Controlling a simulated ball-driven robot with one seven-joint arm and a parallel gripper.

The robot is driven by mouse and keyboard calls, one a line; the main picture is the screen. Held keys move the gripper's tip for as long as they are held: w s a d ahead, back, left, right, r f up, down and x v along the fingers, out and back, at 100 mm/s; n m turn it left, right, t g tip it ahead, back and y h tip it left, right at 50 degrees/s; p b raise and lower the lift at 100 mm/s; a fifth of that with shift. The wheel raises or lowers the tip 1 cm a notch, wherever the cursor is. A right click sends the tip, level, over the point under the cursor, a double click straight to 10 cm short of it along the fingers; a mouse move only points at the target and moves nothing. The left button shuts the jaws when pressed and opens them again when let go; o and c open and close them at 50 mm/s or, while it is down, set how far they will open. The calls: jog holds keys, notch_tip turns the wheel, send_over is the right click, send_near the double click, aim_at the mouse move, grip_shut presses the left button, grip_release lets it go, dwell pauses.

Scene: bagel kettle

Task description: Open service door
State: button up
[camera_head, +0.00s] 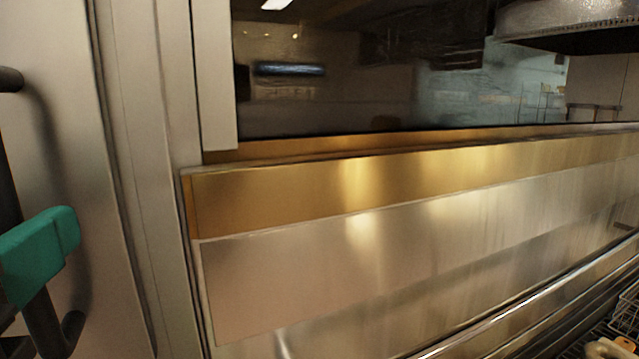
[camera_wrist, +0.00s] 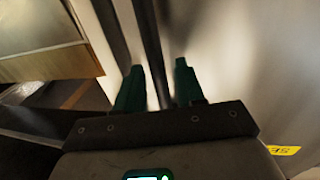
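The service door (camera_head: 50,130) is a pale metal panel at the left of the head view. Its dark bar handle (camera_head: 8,190) stands upright near the left edge, with bent ends meeting the panel. My gripper (camera_head: 42,255) shows there as a teal finger in front of the lower handle; the other finger is hidden. In the wrist view, the two teal fingers of my gripper (camera_wrist: 162,72) are apart. A dark upright bar, seemingly the handle (camera_wrist: 152,50), runs between them. A gap shows beside the right finger; contact on the left is unclear. The door looks shut.
A metal frame post (camera_head: 145,150) borders the door. To its right are a brass and steel counter front (camera_head: 400,230) and a dark glass window (camera_head: 350,90). A yellow label (camera_wrist: 285,150) is at the right of the wrist view. A wire basket (camera_head: 627,312) is at lower right.

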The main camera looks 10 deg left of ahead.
jog(key=shift+w+a, duration=0.15)
jog(key=shift+w, duration=0.35)
grip_shut()
dwell(0.3)
